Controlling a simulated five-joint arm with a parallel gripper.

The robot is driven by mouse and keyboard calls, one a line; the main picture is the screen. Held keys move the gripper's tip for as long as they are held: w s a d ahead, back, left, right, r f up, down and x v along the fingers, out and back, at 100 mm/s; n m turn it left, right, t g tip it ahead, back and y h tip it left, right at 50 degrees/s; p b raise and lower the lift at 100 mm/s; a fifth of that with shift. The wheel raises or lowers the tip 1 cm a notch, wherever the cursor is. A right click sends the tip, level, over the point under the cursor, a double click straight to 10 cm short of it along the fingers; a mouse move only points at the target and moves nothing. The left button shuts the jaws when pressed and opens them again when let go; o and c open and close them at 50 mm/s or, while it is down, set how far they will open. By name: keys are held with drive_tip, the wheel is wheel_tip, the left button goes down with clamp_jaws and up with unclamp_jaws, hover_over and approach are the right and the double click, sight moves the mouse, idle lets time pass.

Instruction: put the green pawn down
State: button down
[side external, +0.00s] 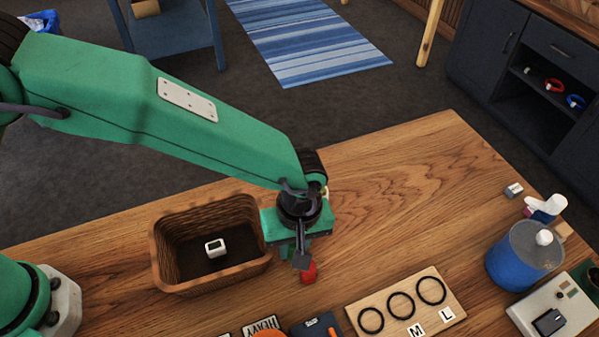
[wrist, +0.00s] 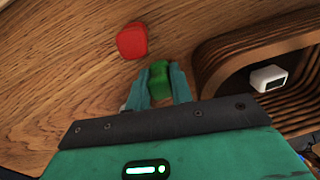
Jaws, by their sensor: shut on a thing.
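The green pawn (wrist: 159,82) is between the two fingers of my gripper (wrist: 158,75) in the wrist view, and the fingers are shut on it. In the side external view my gripper (side external: 303,258) is low over the wooden table, just right of the brown basket, and I cannot make the pawn out there. I cannot tell whether the pawn touches the table.
A red piece (side external: 308,273) stands close by my gripper and shows in the wrist view (wrist: 132,40). The ribbed basket (side external: 213,279) holds a small white block (side external: 215,247). A ring board (side external: 447,300) lies front right. The table's back right (side external: 430,180) is clear.

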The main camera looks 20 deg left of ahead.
wheel_tip(320, 180, up, 10)
drive_tip(key=shift+f, duration=0.25)
idle(0.7)
drive_tip(key=shift+w+a+r, duration=0.15)
drive_tip(key=shift+w+a, duration=0.3)
drive_tip(key=shift+a, duration=0.05)
drive_tip(key=w+a+r+m, duration=0.2)
drive_tip(key=w+a, duration=0.1)
drive_tip(key=a, duration=0.9)
drive_tip(key=w+a+r+m, duration=0.3)
drive_tip(key=a, duration=0.9)
drive_tip(key=w+a+r+m, duration=0.2)
drive_tip(key=w+a+r, duration=0.1)
drive_tip(key=a, duration=1)
drive_tip(key=shift+m+t+h, duration=0.3)
drive_tip(key=shift+h, duration=0.1)
drive_tip(key=shift+w+d, duration=0.1)
drive_tip(key=shift+d, duration=0.05)
